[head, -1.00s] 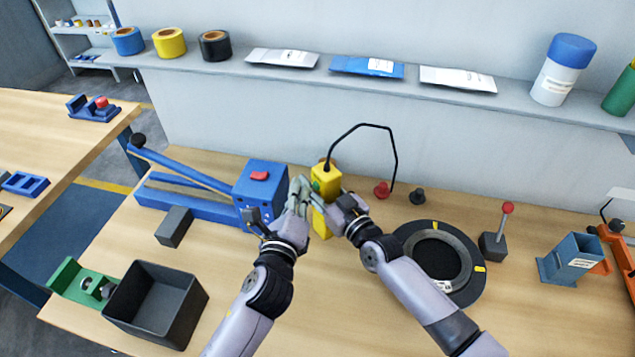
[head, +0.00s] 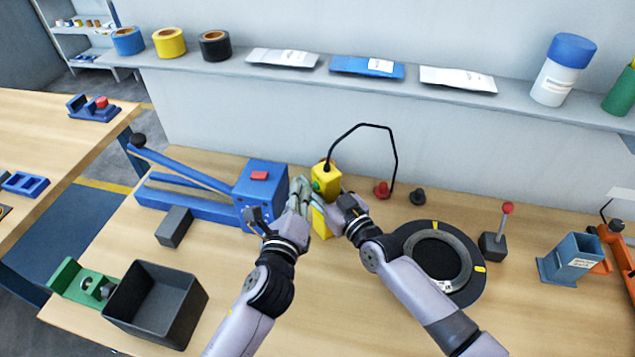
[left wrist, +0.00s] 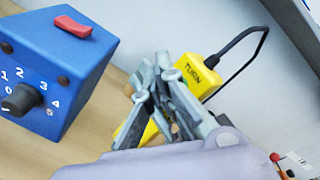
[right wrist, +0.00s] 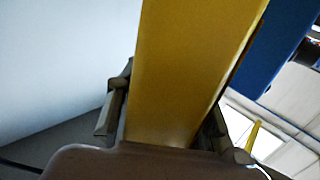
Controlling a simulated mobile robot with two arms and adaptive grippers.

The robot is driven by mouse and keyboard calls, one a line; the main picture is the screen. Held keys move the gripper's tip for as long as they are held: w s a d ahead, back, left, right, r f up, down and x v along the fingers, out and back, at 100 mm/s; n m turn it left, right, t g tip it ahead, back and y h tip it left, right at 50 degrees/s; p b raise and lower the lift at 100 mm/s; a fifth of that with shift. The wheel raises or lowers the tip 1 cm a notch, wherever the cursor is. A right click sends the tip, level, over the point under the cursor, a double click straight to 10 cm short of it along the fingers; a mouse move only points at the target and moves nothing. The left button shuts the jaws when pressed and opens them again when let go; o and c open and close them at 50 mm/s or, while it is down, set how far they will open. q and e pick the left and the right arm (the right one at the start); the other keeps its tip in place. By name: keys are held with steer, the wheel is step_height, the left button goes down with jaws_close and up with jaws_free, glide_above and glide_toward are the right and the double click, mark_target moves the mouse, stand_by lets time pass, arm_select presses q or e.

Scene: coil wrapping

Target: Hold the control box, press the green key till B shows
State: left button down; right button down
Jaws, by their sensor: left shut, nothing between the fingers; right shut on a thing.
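The yellow control box (head: 326,172) stands upright at the back of the bench, with a black cable from its top. A small green key (head: 316,186) shows on its side facing my left gripper. My right gripper (head: 340,205) is shut on the box from the right; the right wrist view shows the yellow body (right wrist: 190,75) between its fingers. My left gripper (head: 300,184) is shut and empty, close to the key side of the box; I cannot tell whether it touches. In the left wrist view the box (left wrist: 199,76) bears the word TURN, and the fingers (left wrist: 155,75) hide its middle. No letter B can be made out.
A blue machine (head: 262,182) with a red switch and numbered dial stands just left of my left gripper. A dark bin (head: 190,308) stands front left. The shelf (head: 225,68) runs behind.

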arm_select(q)
steer(key=shift+w+d, duration=0.25)
steer(key=shift+d, duration=0.05)
steer(key=shift+w+d, duration=0.1)
steer(key=shift+d, duration=0.05)
stand_by(0.6)
steer(key=shift+s+a, duration=0.4)
steer(key=shift+a, duration=0.15)
steer(key=s+a, duration=0.1)
steer(key=a, duration=0.1)
steer(key=s+a, duration=0.2)
steer(key=shift+s+a, duration=0.3)
steer(key=shift+a, duration=0.1)
stand_by(2.6)
